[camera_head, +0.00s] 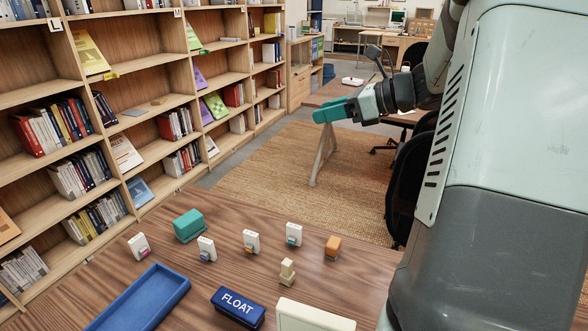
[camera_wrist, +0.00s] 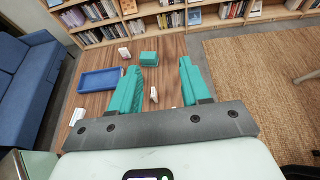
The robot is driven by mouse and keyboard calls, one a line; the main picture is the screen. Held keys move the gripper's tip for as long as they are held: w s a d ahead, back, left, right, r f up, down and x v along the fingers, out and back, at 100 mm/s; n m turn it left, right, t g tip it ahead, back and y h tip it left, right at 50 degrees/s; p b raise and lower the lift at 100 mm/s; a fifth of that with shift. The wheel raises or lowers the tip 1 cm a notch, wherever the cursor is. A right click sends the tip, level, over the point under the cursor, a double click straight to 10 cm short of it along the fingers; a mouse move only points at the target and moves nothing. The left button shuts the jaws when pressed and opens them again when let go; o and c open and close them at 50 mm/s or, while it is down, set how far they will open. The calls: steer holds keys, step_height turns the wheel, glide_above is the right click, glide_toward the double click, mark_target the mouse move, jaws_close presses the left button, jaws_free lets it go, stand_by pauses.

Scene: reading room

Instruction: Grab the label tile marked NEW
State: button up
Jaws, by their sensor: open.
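Several small white tiles stand on the wooden table: one at the left (camera_head: 139,246), one by the teal box (camera_head: 207,249), one in the middle (camera_head: 251,241) and one at the right (camera_head: 294,234). Each carries a small coloured patch. Their lettering is too small to read, so I cannot tell which is marked NEW. My gripper (camera_head: 335,111), with teal fingers, is raised beyond the table over the woven rug, apart from every tile. In the wrist view my gripper (camera_wrist: 166,64) is open, with nothing between its fingers. It hides part of the table there.
The table holds a teal box (camera_head: 188,226), an empty blue tray (camera_head: 143,298), a navy FLOAT block (camera_head: 238,307), an orange block (camera_head: 333,246), a small cream stepped piece (camera_head: 287,271) and a cream box (camera_head: 312,317). Bookshelves (camera_head: 150,95) line the left. A blue sofa (camera_wrist: 25,80) shows in the wrist view.

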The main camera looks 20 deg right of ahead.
glide_toward(294, 225)
steer(key=x, duration=1.2)
steer(key=shift+s, duration=0.1)
jaws_close()
